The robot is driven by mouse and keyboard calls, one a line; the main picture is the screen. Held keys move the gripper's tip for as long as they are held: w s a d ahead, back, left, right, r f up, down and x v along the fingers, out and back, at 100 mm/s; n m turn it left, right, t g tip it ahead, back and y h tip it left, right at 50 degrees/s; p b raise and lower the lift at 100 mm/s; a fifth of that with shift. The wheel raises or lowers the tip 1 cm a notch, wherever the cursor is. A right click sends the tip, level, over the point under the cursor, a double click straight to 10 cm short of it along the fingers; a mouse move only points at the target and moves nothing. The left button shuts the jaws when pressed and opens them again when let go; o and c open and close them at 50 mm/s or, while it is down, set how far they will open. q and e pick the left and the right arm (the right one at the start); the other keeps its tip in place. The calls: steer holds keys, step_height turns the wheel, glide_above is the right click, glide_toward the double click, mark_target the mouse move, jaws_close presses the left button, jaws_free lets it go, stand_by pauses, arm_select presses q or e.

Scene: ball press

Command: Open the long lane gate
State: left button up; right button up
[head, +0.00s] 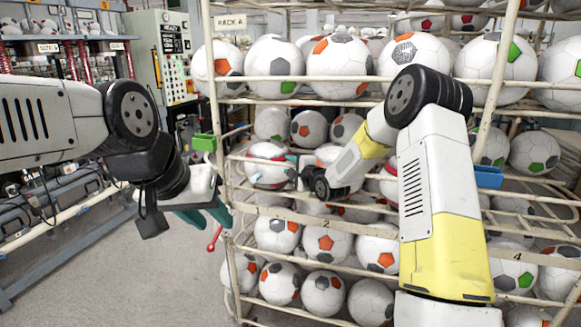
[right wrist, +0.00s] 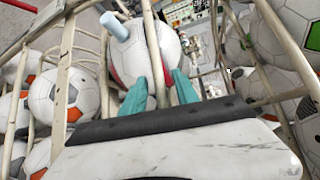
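The wire ball rack (head: 223,170) fills the middle and right of the head view, with numbered lanes of soccer balls. I cannot tell which part is the long lane gate. My right gripper (head: 292,173) reaches in at the rack's front, by a red-marked ball. In the right wrist view its teal fingers (right wrist: 166,83) stand slightly apart, with a thin pale bar (right wrist: 152,45) between or just beyond them; contact is unclear. A light blue cylinder (right wrist: 115,27) is just beyond, to their left. My left gripper (head: 205,214) is open and empty, left of the rack.
A red-knobbed lever (head: 214,238) sticks out below my left gripper. A control cabinet (head: 165,55) stands behind at left. The floor (head: 150,280) at lower left is clear.

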jaws_close()
stand_by(1.5)
